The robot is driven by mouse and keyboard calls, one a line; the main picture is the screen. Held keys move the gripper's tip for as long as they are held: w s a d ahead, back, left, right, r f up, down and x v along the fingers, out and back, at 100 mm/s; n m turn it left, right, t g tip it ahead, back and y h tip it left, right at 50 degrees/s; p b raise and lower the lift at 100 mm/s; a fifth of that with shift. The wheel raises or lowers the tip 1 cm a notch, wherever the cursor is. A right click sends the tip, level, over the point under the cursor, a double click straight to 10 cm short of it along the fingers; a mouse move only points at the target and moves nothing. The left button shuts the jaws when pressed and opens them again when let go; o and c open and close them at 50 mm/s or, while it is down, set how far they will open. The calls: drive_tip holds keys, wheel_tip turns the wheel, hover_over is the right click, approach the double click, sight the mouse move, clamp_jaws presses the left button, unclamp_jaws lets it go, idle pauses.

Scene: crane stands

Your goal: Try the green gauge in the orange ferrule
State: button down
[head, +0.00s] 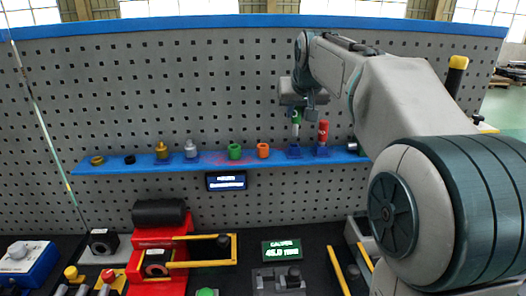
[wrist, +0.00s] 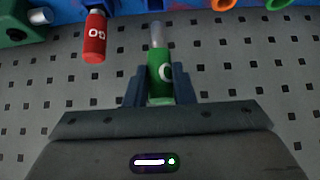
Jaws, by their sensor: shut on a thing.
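The green gauge (head: 296,117) is upright in my gripper (head: 303,108), its grey pin end pointing down. It seems to hang just above a blue holder (head: 294,152) on the shelf. In the wrist view, the gauge (wrist: 160,78) sits between both fingers of my gripper (wrist: 160,85), its pin toward the shelf. The orange ferrule (head: 263,150) stands on the shelf, left of that holder, with nothing seen in it. Its edge also shows at the top of the wrist view (wrist: 223,4).
A red gauge (head: 323,131) stands in another blue holder, close right of my gripper. A green ferrule (head: 235,151) and several small parts line the blue shelf (head: 125,164) to the left. A grey pegboard (head: 200,80) rises behind. A red stand (head: 160,235) is below.

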drive_tip(key=a+r+p, duration=0.1)
drive_tip(key=a+p, duration=0.1)
drive_tip(key=a, duration=0.1)
drive_tip(key=a+r+p, duration=0.3)
drive_tip(key=a+p, duration=0.1)
drive_tip(key=a, duration=0.1)
drive_tip(key=shift+a+r, duration=0.3)
drive_tip(key=shift+f+b, duration=2.45)
drive_tip(key=shift+f, duration=0.5)
drive_tip(key=shift+f+b, duration=1.35)
drive_tip(key=shift+f, duration=0.3)
drive_tip(key=shift+r, duration=0.1)
drive_tip(key=shift+r+p, duration=2.75)
drive_tip(key=shift+r, duration=0.5)
